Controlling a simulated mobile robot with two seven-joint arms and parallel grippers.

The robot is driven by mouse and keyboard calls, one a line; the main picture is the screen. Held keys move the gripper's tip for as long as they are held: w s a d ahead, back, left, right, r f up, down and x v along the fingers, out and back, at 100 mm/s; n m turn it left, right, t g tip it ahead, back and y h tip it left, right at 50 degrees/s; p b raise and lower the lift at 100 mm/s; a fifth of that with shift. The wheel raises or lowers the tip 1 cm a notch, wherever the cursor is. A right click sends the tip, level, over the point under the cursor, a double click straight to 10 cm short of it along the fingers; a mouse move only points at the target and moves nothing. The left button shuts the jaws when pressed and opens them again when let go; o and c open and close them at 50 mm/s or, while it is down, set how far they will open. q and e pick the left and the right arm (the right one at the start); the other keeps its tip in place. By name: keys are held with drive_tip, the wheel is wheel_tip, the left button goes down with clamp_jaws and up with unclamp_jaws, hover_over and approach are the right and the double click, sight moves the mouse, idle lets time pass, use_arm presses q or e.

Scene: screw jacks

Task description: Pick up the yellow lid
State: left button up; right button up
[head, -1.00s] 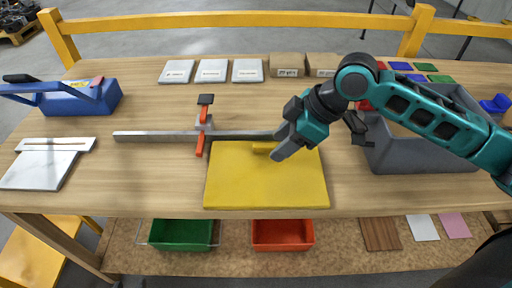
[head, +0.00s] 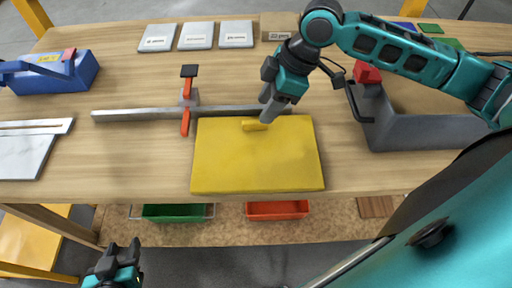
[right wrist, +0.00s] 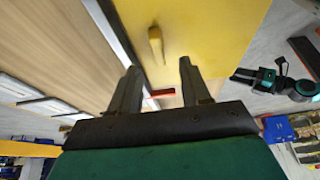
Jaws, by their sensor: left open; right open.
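The yellow lid (head: 258,160) lies flat on the wooden table, near its front edge, with a raised handle (head: 254,125) near its far edge. My right gripper (head: 268,112) is above the lid's far edge, close to the handle. In the right wrist view my right gripper (right wrist: 157,75) has its two fingers apart, with the handle (right wrist: 156,45) in line with the gap and beyond the tips. Nothing is between the fingers. My left gripper (head: 118,258) is open and empty at the lower left, in front of the table and away from the lid.
A bar clamp (head: 140,115) with orange parts lies just behind the lid. A grey bin (head: 420,132) stands to the right, with a red object (head: 367,72) at its corner. A blue toolbox (head: 60,78) is at the left. Green (head: 174,212) and red (head: 277,210) bins sit below.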

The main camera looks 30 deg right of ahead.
sight(255, 122)
drive_tip(key=shift+x, duration=2.75)
drive_tip(key=shift+w+d, duration=0.1)
drive_tip(key=shift+w, duration=0.05)
drive_tip(key=shift+c, duration=0.4)
clamp_jaws()
drive_tip(key=shift+r, duration=0.1)
